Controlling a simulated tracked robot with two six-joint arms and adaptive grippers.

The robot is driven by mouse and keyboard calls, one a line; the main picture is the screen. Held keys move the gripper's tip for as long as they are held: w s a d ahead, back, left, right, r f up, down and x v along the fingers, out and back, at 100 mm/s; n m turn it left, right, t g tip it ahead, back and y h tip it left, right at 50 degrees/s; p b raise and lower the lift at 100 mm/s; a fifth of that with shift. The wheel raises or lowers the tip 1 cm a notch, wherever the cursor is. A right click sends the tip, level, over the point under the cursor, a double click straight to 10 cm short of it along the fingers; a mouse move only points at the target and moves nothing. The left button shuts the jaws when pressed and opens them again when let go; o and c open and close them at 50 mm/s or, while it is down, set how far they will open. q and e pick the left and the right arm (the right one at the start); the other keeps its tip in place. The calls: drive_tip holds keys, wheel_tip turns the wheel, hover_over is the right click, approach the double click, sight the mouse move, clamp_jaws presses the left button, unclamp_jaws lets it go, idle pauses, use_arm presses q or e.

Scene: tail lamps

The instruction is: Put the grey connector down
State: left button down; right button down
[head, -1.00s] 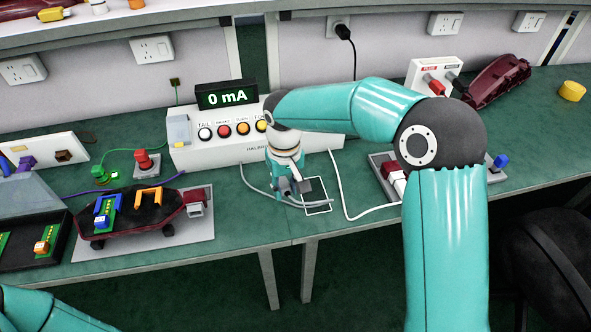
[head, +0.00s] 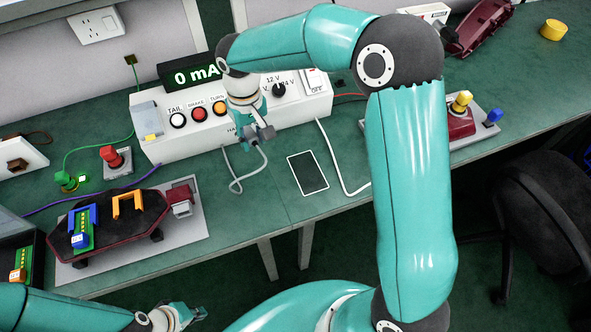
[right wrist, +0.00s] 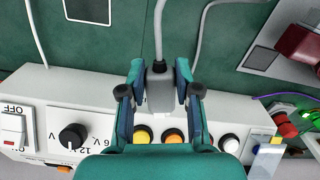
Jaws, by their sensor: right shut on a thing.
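My right gripper (head: 262,138) is shut on the grey connector (right wrist: 159,88), which shows between its fingers in the right wrist view. A grey cable (right wrist: 159,35) runs from the connector. In the head view the gripper is in front of the white power supply box (head: 285,115), and the connector is mostly hidden by the fingers. A dark rectangle with a white outline (head: 308,173) lies bare on the green bench, to the right of the gripper. My left gripper (head: 192,314) is low at the bottom edge, away from the bench items; its fingers are too small to judge.
A lamp assembly (head: 108,222) with orange and blue clips stands on a grey plate at left. A red push button (head: 112,156) stands behind it. The box's display (head: 195,73) reads 0 mA. Bench around the outlined rectangle is clear apart from a white cable (head: 343,165).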

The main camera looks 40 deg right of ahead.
drive_tip(key=s+d+r+m+p, duration=0.3)
drive_tip(key=s+d+r+p, duration=0.25)
drive_tip(key=s+r, duration=0.6)
hover_over(304, 193)
wheel_tip(304, 193, down, 16)
drive_tip(key=shift+f+b, duration=0.1)
drive_tip(key=shift+b, duration=0.35)
drive_tip(key=shift+w+f+b, duration=0.1)
drive_tip(key=shift+f+b, duration=0.3)
drive_tip(key=shift+f, duration=2.2)
drive_tip(key=shift+f, duration=0.15)
drive_tip(key=c, duration=0.8)
unclamp_jaws()
